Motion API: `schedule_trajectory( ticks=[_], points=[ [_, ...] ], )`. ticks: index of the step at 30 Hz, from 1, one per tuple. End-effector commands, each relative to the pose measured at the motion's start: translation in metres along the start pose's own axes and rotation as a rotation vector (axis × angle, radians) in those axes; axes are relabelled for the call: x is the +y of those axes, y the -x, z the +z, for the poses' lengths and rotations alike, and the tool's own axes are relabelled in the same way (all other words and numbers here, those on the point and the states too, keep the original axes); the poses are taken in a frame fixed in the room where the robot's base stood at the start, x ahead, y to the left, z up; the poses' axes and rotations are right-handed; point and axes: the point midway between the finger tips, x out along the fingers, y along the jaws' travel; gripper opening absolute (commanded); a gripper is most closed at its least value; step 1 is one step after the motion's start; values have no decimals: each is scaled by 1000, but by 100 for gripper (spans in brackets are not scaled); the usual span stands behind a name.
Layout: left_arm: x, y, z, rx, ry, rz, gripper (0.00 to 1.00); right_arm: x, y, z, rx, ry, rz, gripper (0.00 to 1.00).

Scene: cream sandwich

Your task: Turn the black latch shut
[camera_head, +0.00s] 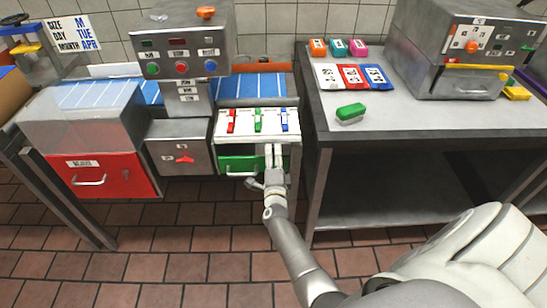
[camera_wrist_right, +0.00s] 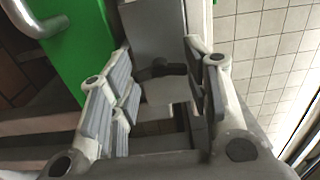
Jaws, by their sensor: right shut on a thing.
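The black latch (camera_wrist_right: 160,70) shows in the right wrist view. It sits on a grey metal face beside the green drawer front (camera_wrist_right: 80,45). My right gripper (camera_wrist_right: 160,85) has its fingers on either side of the latch and is shut on it. In the head view my right gripper (camera_head: 273,155) is at the right end of the green drawer (camera_head: 238,161), under the white panel with red, green and blue switches (camera_head: 246,121). The latch is hidden behind the fingers there. My left gripper is not in view.
A red drawer (camera_head: 115,177) and a grey box with a red knob (camera_head: 181,156) stand to the left. The grey table (camera_head: 420,125) on the right holds a green block (camera_head: 351,112), coloured cards and a metal machine (camera_head: 465,55). The tiled floor in front is clear.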

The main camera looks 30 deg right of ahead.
Motion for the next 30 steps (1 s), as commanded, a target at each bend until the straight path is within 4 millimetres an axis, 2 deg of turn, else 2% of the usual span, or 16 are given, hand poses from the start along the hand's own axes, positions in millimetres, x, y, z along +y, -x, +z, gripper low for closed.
schedule_trajectory(
  ticks=[4,5,9,21,25,30],
  points=[
    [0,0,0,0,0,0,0,0,0,1,-3,3,1,21],
    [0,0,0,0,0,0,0,0,0,1,-3,3,1,47],
    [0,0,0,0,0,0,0,0,0,1,-3,2,1,65],
    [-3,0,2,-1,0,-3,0,1,4,0,-1,0,1,66],
    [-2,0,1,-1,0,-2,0,1,17,0,-2,0,2,66],
    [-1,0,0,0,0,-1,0,2,45,0,-2,-1,4,66]
  ],
)
